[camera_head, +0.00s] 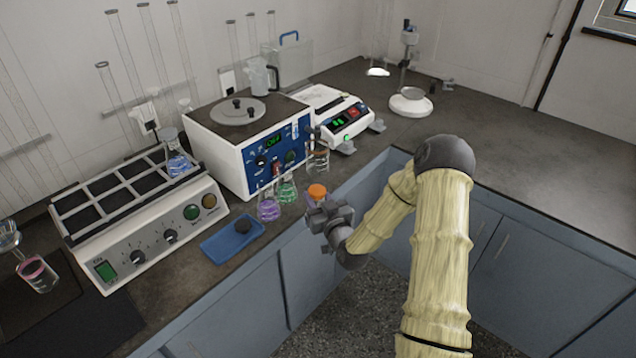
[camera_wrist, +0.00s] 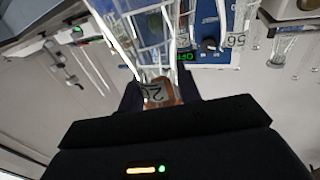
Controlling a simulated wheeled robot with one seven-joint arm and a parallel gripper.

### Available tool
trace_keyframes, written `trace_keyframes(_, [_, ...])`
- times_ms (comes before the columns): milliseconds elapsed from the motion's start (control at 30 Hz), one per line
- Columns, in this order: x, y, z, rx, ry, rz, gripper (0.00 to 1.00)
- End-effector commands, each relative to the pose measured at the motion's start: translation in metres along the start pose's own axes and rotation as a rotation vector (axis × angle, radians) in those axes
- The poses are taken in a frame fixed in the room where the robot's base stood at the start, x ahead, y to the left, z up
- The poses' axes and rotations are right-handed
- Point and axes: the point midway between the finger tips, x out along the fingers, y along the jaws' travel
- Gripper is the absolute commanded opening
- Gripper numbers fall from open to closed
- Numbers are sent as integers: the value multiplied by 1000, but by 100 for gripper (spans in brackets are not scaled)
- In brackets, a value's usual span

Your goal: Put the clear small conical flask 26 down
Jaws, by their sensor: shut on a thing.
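My gripper (camera_head: 325,212) is shut on the clear small conical flask 26. In the wrist view, a brownish-orange part marked 26 (camera_wrist: 160,92) sits between the two dark fingers, with clear glass extending beyond it. In the head view, an orange part (camera_head: 317,191) shows at the gripper; the clear glass is hard to make out there. The gripper is by the front edge of the counter (camera_head: 345,180), near the white and blue instrument (camera_head: 245,145). I cannot tell whether the flask touches the counter.
Flasks with purple (camera_head: 268,209), green (camera_head: 287,191) and brown (camera_head: 318,160) contents stand close by, before the instrument. A blue tray (camera_head: 218,249) lies left of the gripper. A shaker (camera_head: 150,240) stands further left and a balance (camera_head: 340,115) behind. The right counter is mostly clear.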

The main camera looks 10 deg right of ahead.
Motion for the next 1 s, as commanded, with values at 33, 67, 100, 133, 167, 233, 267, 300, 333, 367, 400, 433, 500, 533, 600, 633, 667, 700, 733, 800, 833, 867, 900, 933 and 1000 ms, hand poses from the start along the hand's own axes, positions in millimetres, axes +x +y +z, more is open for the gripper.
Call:
trace_keyframes(33, [-2,-1,12,3,-4,10,0])
trace_keyframes(67, [-4,-1,20,4,-4,20,0])
trace_keyframes(100, [-7,-1,30,3,-5,33,0])
trace_keyframes(133, [-9,-1,38,2,-6,42,0])
trace_keyframes(167, [-11,-1,46,1,-6,52,0])
trace_keyframes(233, [-17,-1,65,-1,-9,76,0])
trace_keyframes(267, [-20,-1,72,-4,-9,85,0])
trace_keyframes(300, [-23,-2,82,-7,-10,97,0])
trace_keyframes(333, [-25,-2,90,-8,-11,105,0])
trace_keyframes(367, [-28,-2,98,-11,-12,114,0])
trace_keyframes(400, [-32,-2,107,-13,-13,126,0])
trace_keyframes(433, [-35,-3,114,-15,-15,133,0])
trace_keyframes(500, [-41,-4,131,-20,-18,153,0])
trace_keyframes(533, [-44,-4,137,-21,-18,161,0])
trace_keyframes(600, [-49,-5,150,-23,-20,177,0])
trace_keyframes(633, [-50,-5,154,-25,-20,183,0])
trace_keyframes(667, [-52,-5,157,-25,-18,188,0])
trace_keyframes(700, [-53,-4,160,-26,-17,194,0])
trace_keyframes(733, [-53,-4,161,-26,-16,197,0])
trace_keyframes(800, [-54,-4,162,-27,-14,200,0])
trace_keyframes(833, [-54,-5,162,-28,-13,200,0])
trace_keyframes(867, [-54,-5,162,-30,-13,200,0])
trace_keyframes(900, [-53,-5,162,-31,-12,200,0])
trace_keyframes(933, [-53,-5,162,-32,-12,199,0])
trace_keyframes(1000, [-53,-5,162,-32,-12,198,0])
